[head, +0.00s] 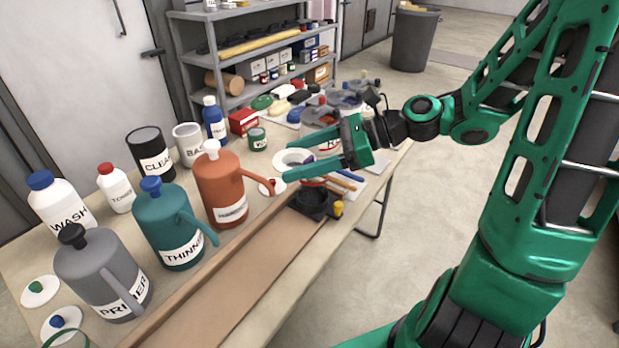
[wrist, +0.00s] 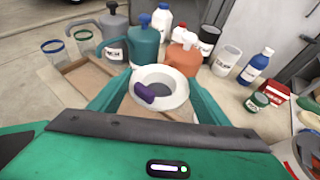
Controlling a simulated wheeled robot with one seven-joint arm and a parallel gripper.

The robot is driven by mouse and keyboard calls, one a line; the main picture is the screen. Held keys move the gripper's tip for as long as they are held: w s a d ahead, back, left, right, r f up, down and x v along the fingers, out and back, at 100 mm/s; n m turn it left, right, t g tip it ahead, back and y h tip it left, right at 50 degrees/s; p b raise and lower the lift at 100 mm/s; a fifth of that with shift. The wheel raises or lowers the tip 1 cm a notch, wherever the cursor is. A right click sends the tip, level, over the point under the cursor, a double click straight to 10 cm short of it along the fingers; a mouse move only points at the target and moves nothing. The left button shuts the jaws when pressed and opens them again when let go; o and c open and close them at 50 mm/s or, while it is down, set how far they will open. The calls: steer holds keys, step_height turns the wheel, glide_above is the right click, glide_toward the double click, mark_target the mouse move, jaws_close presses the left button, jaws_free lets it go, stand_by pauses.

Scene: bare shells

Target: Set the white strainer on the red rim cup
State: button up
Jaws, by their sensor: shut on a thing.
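The white strainer (head: 292,157) is a white ring with a wide flange and a purple tab. It is between the fingers of my gripper (head: 287,165), which is shut on it above the table. In the wrist view the strainer (wrist: 178,92) sits between both fingers, its purple tab (wrist: 147,95) towards me. A small red curved edge (head: 313,182) shows just below my gripper in the head view; I cannot tell whether it is the red rim cup. No red rim cup is clear in the wrist view.
A blue rim cup (wrist: 55,46) and a green rim cup (wrist: 84,36) stand by a shallow wooden tray (wrist: 92,78). Orange (head: 221,184), teal (head: 166,226) and grey (head: 103,272) jugs line the tray's left. A black holder (head: 313,203) is below my gripper.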

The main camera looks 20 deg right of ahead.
steer(key=shift+a, duration=0.15)
steer(key=w+d+f, duration=0.7)
steer(key=w+f, duration=0.1)
steer(key=f, duration=0.3)
steer(key=shift+w+d, duration=0.25)
steer(key=shift+w, duration=0.15)
steer(key=shift+f, duration=0.2)
steer(key=o, duration=0.6)
steer(key=shift+f, duration=0.1)
steer(key=o, duration=0.4)
steer(key=shift+o, duration=0.2)
